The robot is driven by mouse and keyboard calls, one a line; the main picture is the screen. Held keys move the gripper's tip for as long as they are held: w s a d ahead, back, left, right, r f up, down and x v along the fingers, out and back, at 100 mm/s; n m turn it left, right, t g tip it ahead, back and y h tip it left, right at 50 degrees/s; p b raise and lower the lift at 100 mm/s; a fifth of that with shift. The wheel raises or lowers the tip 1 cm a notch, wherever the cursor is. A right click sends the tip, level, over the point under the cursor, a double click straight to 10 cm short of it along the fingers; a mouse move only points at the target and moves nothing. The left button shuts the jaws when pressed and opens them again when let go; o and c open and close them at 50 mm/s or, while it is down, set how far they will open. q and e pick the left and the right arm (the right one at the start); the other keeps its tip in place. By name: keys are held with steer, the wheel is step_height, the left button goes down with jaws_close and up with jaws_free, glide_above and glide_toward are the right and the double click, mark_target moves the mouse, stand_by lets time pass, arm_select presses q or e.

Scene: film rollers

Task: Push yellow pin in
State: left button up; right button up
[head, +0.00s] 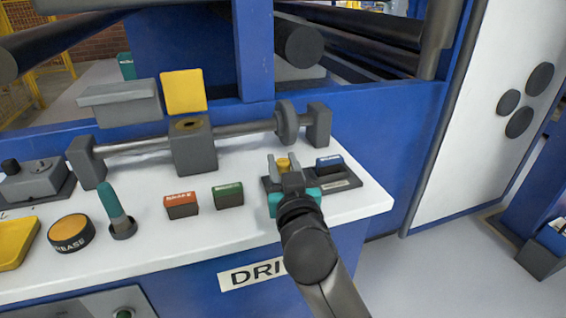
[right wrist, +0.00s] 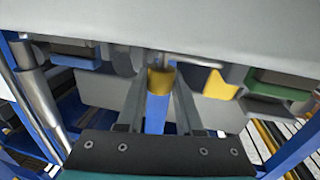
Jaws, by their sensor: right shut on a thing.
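My right gripper (head: 287,163) is over a dark tray at the right of the white bench, its fingers pointing away from me. A small yellow pin (head: 283,164) shows between its fingertips. In the right wrist view the yellow pin (right wrist: 160,82) sits at the tips of the two fingers, and the gripper is shut on it. The fingers hide part of the pin, and I cannot tell whether it touches the tray. A grey block (head: 194,150) on a horizontal rod has a round, yellowish-brown opening on top, apart from the gripper. My left gripper is not in view.
The dark tray (head: 343,183) also carries a blue block (head: 330,162). A red block (head: 181,205), a green block (head: 228,195) and an upright teal-handled tool (head: 113,205) stand left of my arm. A yellow plate (head: 183,92) rises behind the grey block.

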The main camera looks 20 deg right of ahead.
jaws_close()
stand_by(0.8)
